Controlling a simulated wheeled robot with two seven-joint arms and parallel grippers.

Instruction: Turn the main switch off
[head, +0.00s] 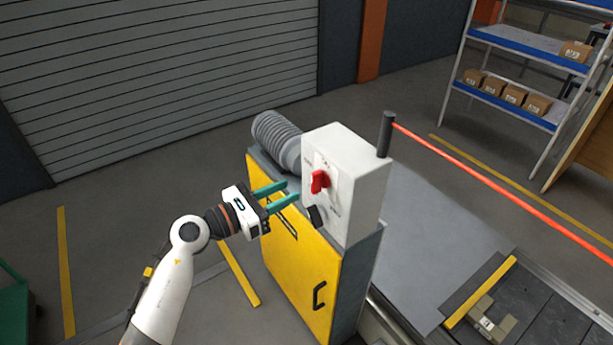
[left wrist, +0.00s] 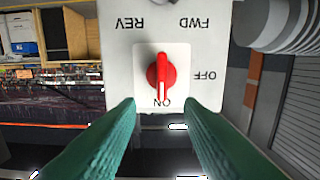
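The main switch is a red rotary knob (head: 320,181) on the front of a light grey control box (head: 358,200). In the left wrist view, which is upside down, the red knob (left wrist: 161,75) sits on a white plate, its handle in line with the ON label. The OFF label (left wrist: 206,76) is to the right there. My left gripper (head: 291,192) is open and empty in front of the box. Its two green fingers (left wrist: 160,104) point at the panel, one on either side of the knob's line, apart from it. My right gripper is not in view.
A black FWD/REV knob (head: 315,216) sits below the red one. The box stands on a yellow cabinet (head: 300,270) with a ribbed grey motor (head: 278,140) behind. A dark post (head: 386,134) with a red cord (head: 500,190) rises at the box's right.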

